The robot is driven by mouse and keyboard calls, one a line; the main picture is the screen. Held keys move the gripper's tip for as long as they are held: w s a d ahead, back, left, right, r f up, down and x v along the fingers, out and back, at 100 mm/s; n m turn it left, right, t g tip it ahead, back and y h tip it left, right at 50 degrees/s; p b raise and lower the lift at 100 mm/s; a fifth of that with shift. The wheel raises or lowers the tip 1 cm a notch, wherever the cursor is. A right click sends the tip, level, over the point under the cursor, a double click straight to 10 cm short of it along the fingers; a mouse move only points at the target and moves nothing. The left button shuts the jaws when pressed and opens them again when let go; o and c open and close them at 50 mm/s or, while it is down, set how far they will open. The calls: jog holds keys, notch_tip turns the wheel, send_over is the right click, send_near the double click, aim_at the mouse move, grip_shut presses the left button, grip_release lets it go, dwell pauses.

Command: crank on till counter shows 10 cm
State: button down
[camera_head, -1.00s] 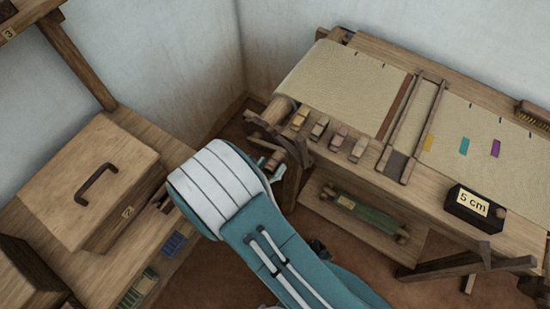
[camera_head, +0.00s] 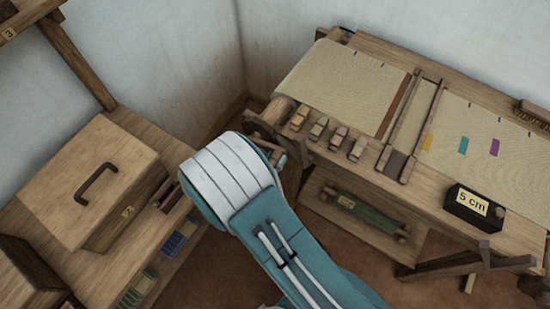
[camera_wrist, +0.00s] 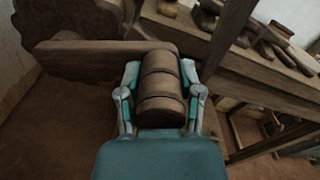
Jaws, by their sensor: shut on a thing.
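The counter (camera_head: 472,207) is a dark box on the loom's front right, and its label reads 5 cm. The loom (camera_head: 440,190) carries pale cloth (camera_head: 350,90) on its top. In the wrist view my gripper (camera_wrist: 161,95) is shut around the grooved wooden crank handle (camera_wrist: 161,82), one finger on each side. The crank arm (camera_wrist: 105,47) runs left from the handle to a round wooden end. In the head view my arm hides most of the crank and gripper at the loom's left end.
Several small wooden blocks (camera_head: 338,137) lie along the loom's front edge. A shelf below holds a green roll (camera_head: 365,213). A lidded wooden chest (camera_head: 92,180) stands on a bench at the left. Brown floor shows between bench and loom.

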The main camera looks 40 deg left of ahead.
aim_at(264, 145)
jog(key=shift+s+a+r+n, duration=0.15)
jog(key=shift+a+r+n, duration=0.5)
jog(key=shift+n, duration=0.4)
jog(key=shift+s+a+r+n, duration=0.1)
jog(key=shift+a+r+n, duration=0.4)
jog(key=shift+r+n, duration=0.5)
jog(key=shift+s+a+r+n, duration=0.15)
jog(key=shift+a+r+n, duration=0.45)
jog(key=shift+n, duration=0.55)
jog(key=shift+c, duration=1.3)
grip_release()
jog(key=shift+a+f, duration=0.1)
jog(key=shift+a, duration=0.05)
